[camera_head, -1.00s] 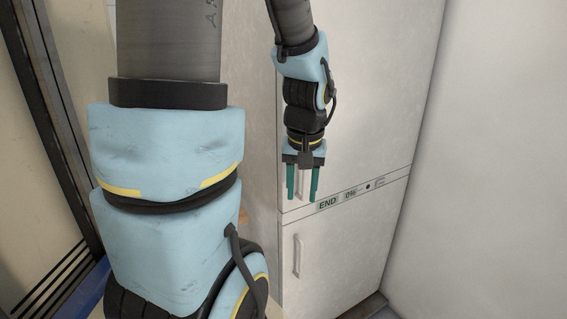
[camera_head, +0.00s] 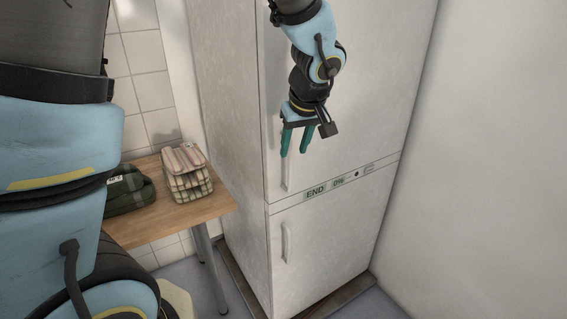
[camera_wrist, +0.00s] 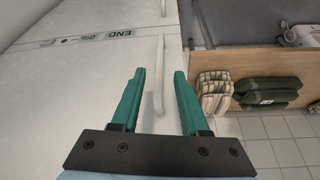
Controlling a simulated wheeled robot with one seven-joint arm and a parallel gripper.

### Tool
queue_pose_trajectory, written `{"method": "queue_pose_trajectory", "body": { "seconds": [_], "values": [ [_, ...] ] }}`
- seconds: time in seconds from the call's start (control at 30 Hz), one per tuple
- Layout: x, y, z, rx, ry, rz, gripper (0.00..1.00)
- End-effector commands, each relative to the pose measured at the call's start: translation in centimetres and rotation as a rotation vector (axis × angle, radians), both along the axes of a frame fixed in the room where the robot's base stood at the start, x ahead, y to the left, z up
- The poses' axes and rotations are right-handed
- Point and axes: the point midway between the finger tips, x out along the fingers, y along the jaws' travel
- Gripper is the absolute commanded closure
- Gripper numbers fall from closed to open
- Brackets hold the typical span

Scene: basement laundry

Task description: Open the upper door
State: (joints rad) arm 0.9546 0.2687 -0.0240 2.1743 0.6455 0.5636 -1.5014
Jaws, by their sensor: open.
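The upper door (camera_head: 375,80) of a tall white fridge-like cabinet is shut. Its vertical white handle (camera_head: 287,178) is on the door's left side, partly hidden behind my gripper's left finger. My gripper (camera_head: 296,152) is open and empty, with teal fingers pointing down in front of the upper door, by the handle. In the wrist view, which is upside down, the upper handle (camera_wrist: 160,80) appears between the fingertips of my gripper (camera_wrist: 159,72). I cannot tell how far the fingers are from it.
The lower door (camera_head: 335,245) is shut, with its own handle (camera_head: 289,243), below a display strip reading END (camera_head: 315,193). A wooden table (camera_head: 205,210) with a plaid bag (camera_head: 186,175) and a green bag (camera_head: 135,190) stands left. A white wall (camera_head: 480,160) closes the right side.

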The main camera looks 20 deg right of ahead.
Motion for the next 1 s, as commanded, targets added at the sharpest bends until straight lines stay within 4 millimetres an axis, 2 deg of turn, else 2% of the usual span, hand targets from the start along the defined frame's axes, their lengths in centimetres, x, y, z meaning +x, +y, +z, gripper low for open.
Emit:
{"method": "queue_pose_trajectory", "body": {
  "seconds": [0.2,0.4,0.6,0.83,1.0],
  "values": [
    [1.6,0.1,-3.9,0.004,0.003,0.000,0.55],
    [2.6,0.0,-6.3,0.002,0.002,0.000,0.55],
    [3.0,0.0,-7.1,0.000,0.002,0.000,0.55],
    [3.0,0.0,-7.2,0.000,0.001,0.000,0.55],
    [3.0,0.0,-7.2,0.000,0.001,0.000,0.74]
  ]
}}
